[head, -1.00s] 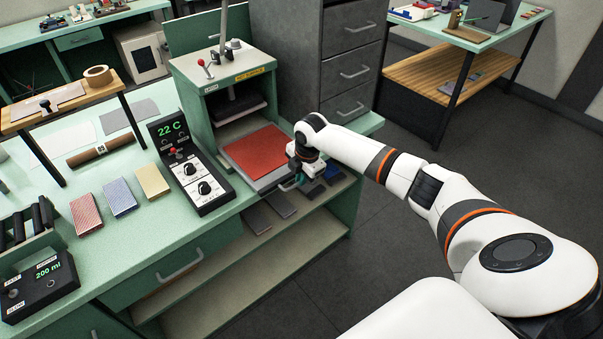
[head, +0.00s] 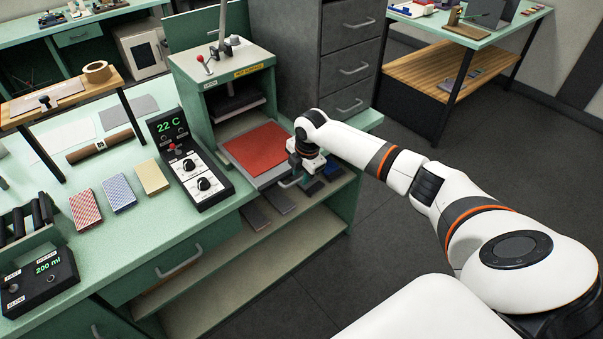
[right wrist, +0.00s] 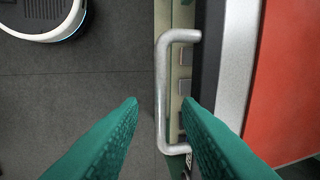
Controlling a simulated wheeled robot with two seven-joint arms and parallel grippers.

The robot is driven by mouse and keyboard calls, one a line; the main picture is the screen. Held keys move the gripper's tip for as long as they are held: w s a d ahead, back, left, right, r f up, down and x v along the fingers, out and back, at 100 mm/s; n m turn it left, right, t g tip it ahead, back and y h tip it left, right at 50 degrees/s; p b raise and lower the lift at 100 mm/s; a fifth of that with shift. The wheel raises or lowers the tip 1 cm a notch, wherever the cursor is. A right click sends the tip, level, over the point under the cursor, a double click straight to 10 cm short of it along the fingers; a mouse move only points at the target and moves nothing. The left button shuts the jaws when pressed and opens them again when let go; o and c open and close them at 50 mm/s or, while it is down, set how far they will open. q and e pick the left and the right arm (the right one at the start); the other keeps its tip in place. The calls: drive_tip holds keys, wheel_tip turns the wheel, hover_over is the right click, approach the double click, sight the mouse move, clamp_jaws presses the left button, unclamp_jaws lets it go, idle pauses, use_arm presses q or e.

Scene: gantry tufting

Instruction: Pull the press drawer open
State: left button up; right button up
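The press (head: 225,85) is a green cabinet with a red-knobbed lever on top. Its drawer carries a red pad (head: 258,150), also at the right of the right wrist view (right wrist: 290,85). The pale bar handle (head: 290,183) sticks out from the drawer front; it shows clearly in the right wrist view (right wrist: 161,95). My right gripper (right wrist: 160,101), with teal fingers, is open. In that view the handle lies between its fingertips, with gaps on both sides; depth is hard to tell. In the head view my wrist hides most of the fingers. My left gripper is not in view.
A control box (head: 190,165) reading 22 C stands left of the press. A lower shelf (head: 225,268) with dark flat pieces lies beneath the drawer. A grey drawer cabinet (head: 325,50) stands behind. The floor (head: 400,230) in front is clear.

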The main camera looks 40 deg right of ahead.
wheel_tip(320, 180, up, 12)
drive_tip(key=s+b, duration=0.2)
drive_tip(key=shift+s+f, duration=0.15)
drive_tip(key=shift+f, duration=0.1)
drive_tip(key=shift+d, duration=0.1)
